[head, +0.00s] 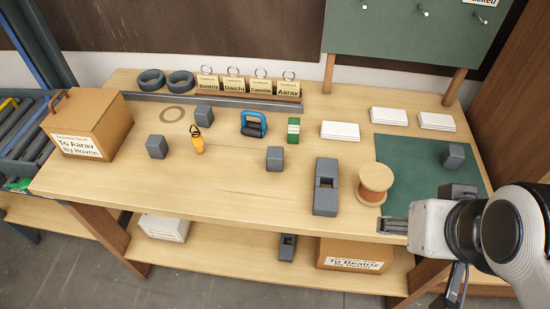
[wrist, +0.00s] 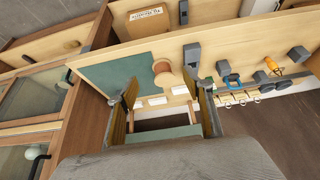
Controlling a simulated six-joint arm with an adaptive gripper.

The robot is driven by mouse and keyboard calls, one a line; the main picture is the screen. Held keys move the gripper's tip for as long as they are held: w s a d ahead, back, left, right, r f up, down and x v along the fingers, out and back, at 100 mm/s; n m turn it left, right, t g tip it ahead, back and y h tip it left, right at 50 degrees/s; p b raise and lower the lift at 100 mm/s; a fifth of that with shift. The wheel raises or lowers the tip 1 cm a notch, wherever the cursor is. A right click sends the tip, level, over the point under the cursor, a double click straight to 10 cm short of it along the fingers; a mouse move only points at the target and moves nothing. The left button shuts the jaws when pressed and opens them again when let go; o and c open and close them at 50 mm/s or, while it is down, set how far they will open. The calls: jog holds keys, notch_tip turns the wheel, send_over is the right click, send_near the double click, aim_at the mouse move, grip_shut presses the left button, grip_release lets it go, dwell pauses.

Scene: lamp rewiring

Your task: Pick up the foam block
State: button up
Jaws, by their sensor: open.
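Several similar small grey blocks stand on the wooden bench; I cannot tell by look which is the foam block. One grey block (head: 156,147) is at the left, a second (head: 204,114) behind it, a third (head: 275,158) at the middle, and another (head: 453,156) on the green mat at the right. The middle one also shows in the wrist view (wrist: 222,67). My gripper (head: 394,226) is at the bench's front right edge, near the thread spool and apart from these blocks. In the wrist view my gripper (wrist: 165,92) is open, with nothing between its fingers.
A wooden spool (head: 375,183) and a long grey holder (head: 325,187) stand left of my gripper. The green mat (head: 400,160) lies behind it. White stacks (head: 340,131), a blue clamp-like item (head: 253,124) and an orange tool (head: 197,140) stand farther back. The front left bench is clear.

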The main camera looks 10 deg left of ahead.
jog(key=shift+a, duration=0.1)
jog(key=n+g, duration=0.1)
send_near(277, 152)
jog(key=x, duration=0.3)
jog(key=shift+r, duration=0.1)
dwell(0.7)
dwell(0.4)
jog(key=shift+x, duration=1.35)
